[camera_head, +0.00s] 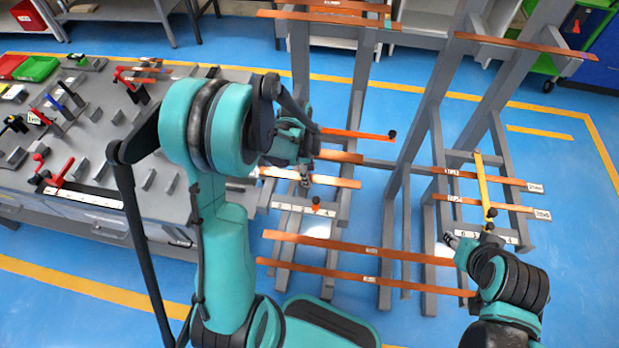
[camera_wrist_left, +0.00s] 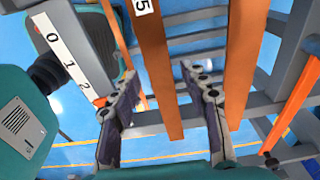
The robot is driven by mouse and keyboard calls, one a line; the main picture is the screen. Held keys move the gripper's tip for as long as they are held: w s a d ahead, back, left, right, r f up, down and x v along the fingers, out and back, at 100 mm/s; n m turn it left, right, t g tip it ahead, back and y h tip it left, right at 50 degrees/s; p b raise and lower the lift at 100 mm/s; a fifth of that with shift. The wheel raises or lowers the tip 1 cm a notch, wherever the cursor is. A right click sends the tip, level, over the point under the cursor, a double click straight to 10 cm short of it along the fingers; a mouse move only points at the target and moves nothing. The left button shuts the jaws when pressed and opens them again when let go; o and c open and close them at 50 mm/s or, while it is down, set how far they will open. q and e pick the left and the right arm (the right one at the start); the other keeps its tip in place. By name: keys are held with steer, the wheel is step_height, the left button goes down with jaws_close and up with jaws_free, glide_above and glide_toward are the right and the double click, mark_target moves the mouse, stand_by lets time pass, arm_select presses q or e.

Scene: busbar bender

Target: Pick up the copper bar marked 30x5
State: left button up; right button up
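My left gripper (camera_head: 304,178) is at the left side of the grey rack, over a short copper bar (camera_head: 338,181). In the left wrist view the left gripper (camera_wrist_left: 163,105) is open, with a copper bar (camera_wrist_left: 160,72) between its fingers and a visible gap on each side. A white label (camera_wrist_left: 143,7) on that bar is cut off by the frame; only a "5" reads, so I cannot confirm 30x5. A second copper bar (camera_wrist_left: 243,55) lies just right of the fingers. My right gripper (camera_head: 452,241) is low at the rack's right part; its finger opening is unclear.
The grey rack (camera_head: 357,100) holds several more copper bars, including long low ones (camera_head: 350,247). An orange stop rod (camera_head: 355,134) and a numbered scale (camera_wrist_left: 68,55) are close to my left gripper. A grey workbench (camera_head: 110,180) with tools stands at left.

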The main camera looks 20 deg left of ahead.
arm_select(q)
jaws_close()
steer(key=shift+r, duration=0.1)
